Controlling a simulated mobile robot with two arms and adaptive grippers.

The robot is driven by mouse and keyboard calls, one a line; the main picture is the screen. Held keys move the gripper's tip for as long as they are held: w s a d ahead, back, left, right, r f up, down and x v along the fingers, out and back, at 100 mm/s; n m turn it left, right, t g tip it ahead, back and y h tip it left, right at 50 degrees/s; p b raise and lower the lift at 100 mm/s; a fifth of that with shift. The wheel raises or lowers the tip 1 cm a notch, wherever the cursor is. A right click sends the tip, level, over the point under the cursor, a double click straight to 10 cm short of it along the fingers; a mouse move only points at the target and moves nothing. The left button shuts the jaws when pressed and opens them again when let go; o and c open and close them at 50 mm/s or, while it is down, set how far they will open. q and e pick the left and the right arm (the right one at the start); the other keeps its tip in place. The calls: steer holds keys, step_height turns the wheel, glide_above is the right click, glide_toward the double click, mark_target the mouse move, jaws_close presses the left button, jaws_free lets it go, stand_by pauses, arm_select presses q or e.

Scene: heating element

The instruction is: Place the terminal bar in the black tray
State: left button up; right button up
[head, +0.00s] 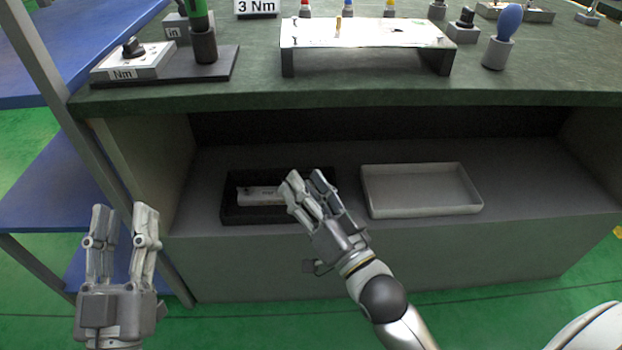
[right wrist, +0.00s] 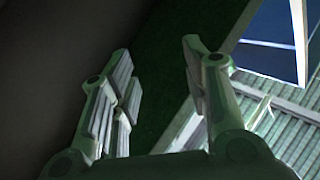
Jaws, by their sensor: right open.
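The black tray (head: 231,214) sits on the shelf below the workbench top, at centre left in the head view. A light grey bar (head: 258,195), which looks like the terminal bar, lies inside it, and its right end is hidden behind my right gripper. My right gripper (head: 306,178) is in front of the tray's right part; its fingers are apart and hold nothing. In the right wrist view the right gripper (right wrist: 160,85) also shows an empty gap between its fingers. My left gripper (head: 123,212) is open and empty, left of the shelf and away from the tray.
An empty white tray (head: 476,207) sits on the shelf right of the black tray. The bench top (head: 330,93) overhangs the shelf and carries a white plate on a stand (head: 365,35), a screwdriver holder (head: 204,46) and other tools. A grey frame post (head: 85,140) stands at left.

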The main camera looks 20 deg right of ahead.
steer(key=s+a+r+n+t+y, duration=0.1)
steer(key=s+r+n+t, duration=0.1)
steer(key=s+r+n, duration=0.4)
step_height(320, 180, up, 2)
steer(key=shift+n, duration=0.3)
